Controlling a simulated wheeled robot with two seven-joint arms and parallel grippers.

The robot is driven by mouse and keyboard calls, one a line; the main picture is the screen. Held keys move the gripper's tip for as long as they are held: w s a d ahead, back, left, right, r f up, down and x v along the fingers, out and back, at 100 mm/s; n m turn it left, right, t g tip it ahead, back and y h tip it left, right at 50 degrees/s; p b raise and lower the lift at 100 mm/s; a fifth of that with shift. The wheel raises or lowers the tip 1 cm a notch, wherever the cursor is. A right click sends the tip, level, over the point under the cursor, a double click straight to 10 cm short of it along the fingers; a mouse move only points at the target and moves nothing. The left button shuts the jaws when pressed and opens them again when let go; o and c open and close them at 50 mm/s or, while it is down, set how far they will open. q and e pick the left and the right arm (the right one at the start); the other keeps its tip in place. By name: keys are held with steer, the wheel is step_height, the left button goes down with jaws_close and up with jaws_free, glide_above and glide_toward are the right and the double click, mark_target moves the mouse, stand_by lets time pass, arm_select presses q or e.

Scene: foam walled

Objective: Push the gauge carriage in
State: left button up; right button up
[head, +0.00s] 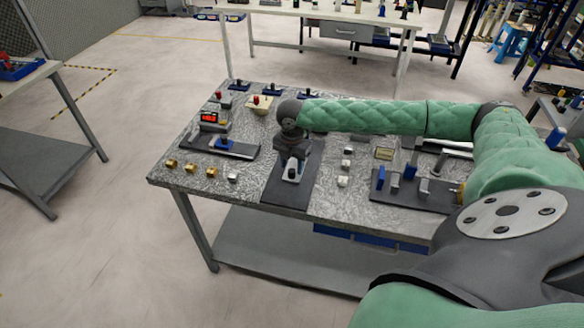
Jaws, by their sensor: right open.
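A gauge (209,117) with a red lit display stands on the left part of the grey work table (255,203). In front of it a low blue and dark block (223,143) sits on a dark base plate (240,152). I cannot tell for sure which part is the gauge carriage. My right arm reaches across the table from the right. Its open gripper (293,166) points down over a second dark plate (288,192), to the right of the gauge. A small pale and dark part shows at the fingertips; I cannot tell whether they touch it. My left gripper is out of view.
Several brass and pale small blocks (190,168) lie along the front left. Pale blocks (342,181) stand right of the gripper. A dark plate (400,193) with blue and grey upright parts lies farther right. Red and blue knobbed parts line the back edge.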

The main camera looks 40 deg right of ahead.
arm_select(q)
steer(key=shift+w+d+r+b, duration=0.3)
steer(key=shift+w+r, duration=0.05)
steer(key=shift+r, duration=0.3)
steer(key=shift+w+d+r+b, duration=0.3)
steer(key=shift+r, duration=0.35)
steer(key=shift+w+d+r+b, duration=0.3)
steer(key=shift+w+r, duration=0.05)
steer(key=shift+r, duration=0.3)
arm_select(e)
steer(key=shift+r, duration=3.2)
